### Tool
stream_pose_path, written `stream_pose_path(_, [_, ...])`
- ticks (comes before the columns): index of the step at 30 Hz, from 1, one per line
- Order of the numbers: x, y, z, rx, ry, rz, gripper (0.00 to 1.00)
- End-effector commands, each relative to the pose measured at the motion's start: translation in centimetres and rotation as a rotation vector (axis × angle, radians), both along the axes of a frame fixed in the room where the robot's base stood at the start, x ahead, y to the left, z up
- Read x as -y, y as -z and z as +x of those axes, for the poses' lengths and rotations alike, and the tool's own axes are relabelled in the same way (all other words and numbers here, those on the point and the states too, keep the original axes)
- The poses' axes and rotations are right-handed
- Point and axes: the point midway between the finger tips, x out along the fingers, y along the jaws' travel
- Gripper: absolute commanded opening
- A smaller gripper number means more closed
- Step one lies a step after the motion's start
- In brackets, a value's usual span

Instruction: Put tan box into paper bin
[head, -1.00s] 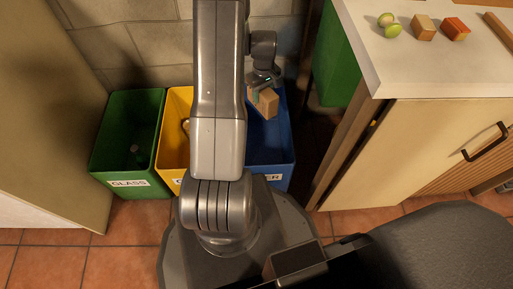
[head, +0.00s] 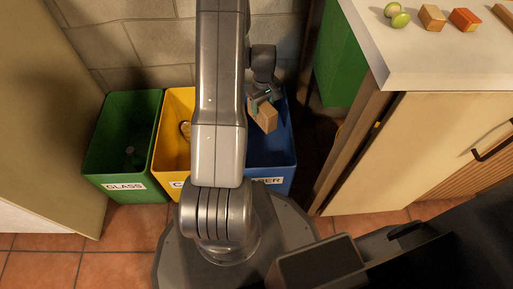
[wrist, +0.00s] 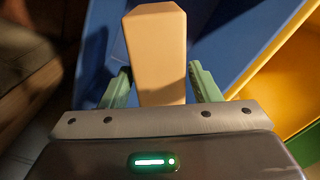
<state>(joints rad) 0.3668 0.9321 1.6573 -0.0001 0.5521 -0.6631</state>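The tan box (head: 265,117) is in my gripper (head: 261,100), above the opening of the blue bin (head: 275,168). The bin's label is partly hidden by my arm; only its last letters, like "PER", show. In the wrist view, the tan box (wrist: 157,50) stands out between the two green fingers of my gripper (wrist: 159,72), which are closed along its sides. The blue bin's inside (wrist: 220,40) lies behind the box there.
A yellow bin (head: 173,150) and a green bin (head: 115,150) labelled GLASS stand to the left. A counter (head: 410,60) at the right holds several small items. A block wall is behind the bins.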

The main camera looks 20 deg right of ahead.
Motion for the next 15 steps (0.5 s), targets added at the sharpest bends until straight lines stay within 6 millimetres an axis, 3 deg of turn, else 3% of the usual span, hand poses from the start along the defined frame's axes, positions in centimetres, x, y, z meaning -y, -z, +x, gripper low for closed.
stream_pose_path(2, [0.0,0.0,0.0,0.0,0.0,0.0,0.7])
stream_pose_path(11, [0.0,-0.2,0.0,0.0,0.0,0.0,0.7])
stream_pose_path(15, [0.0,-1.7,0.1,0.002,0.0,0.0,0.7])
